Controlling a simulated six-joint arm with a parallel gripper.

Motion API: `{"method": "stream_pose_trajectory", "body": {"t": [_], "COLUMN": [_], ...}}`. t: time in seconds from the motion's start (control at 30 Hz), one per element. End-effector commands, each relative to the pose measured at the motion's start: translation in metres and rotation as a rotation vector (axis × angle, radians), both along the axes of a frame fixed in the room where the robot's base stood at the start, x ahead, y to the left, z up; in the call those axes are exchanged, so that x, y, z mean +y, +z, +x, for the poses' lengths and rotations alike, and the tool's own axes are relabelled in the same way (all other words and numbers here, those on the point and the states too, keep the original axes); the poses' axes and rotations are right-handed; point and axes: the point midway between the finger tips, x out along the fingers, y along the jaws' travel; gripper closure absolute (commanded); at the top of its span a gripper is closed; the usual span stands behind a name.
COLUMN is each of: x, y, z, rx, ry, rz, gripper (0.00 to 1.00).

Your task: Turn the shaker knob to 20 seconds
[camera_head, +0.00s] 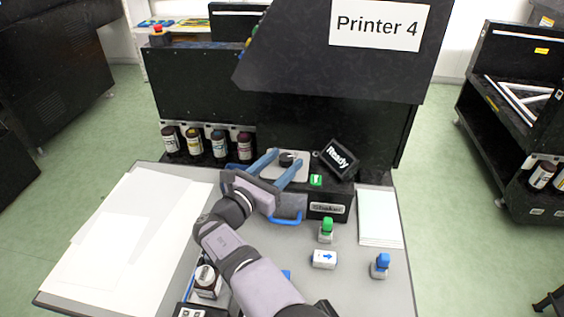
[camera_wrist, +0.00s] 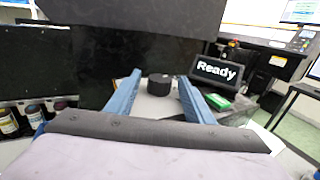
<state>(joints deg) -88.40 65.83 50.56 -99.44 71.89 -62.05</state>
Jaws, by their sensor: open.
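The shaker is a dark box (camera_head: 327,210) labelled "Shaker" at the back of the table, with a light grey top plate. Its round black knob (camera_head: 287,159) stands on that plate, and the knob also shows in the wrist view (camera_wrist: 160,84). My gripper (camera_head: 284,162) is open, its two blue fingers reaching toward the knob from the front left. In the wrist view the knob sits between the finger lines, near the tips; I see no contact. A "Ready" display (camera_head: 338,158) stands right of the knob. The dial marks are not readable.
A green switch (camera_head: 316,180) sits by the display. Green (camera_head: 326,230) and blue (camera_head: 381,265) stamps and a blue-arrow block (camera_head: 324,259) stand at front right. An ink bottle (camera_head: 207,282) is beside my arm. Several bottles line the printer. Paper sheets (camera_head: 130,230) cover the left.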

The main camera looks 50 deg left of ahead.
Motion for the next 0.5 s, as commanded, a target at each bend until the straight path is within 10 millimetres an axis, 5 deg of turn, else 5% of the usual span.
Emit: {"method": "stream_pose_trajectory", "body": {"t": [0.5], "x": [-0.016], "y": [-0.001], "z": [-0.050], "rx": [0.000], "ry": [0.002], "rz": [0.000], "gripper": [0.52]}}
